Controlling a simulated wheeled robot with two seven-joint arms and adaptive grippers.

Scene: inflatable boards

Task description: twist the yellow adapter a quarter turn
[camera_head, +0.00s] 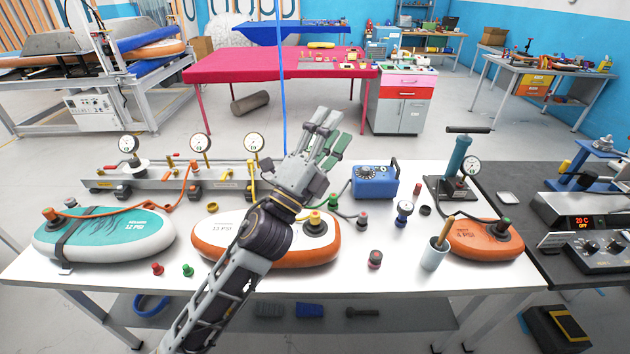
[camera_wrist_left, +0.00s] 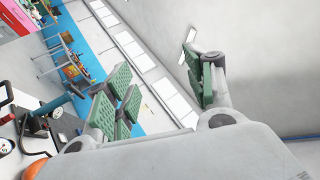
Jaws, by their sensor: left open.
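The adapter is not visible in the wrist view. My right gripper is not in view.
A teal board (camera_head: 105,234) lies left and a small orange board (camera_head: 483,240) right. A gauge manifold (camera_head: 170,180) stands behind, with a blue pump box (camera_head: 375,181), a hand pump (camera_head: 458,160) and a cup (camera_head: 434,255). Loose caps lie along the front.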

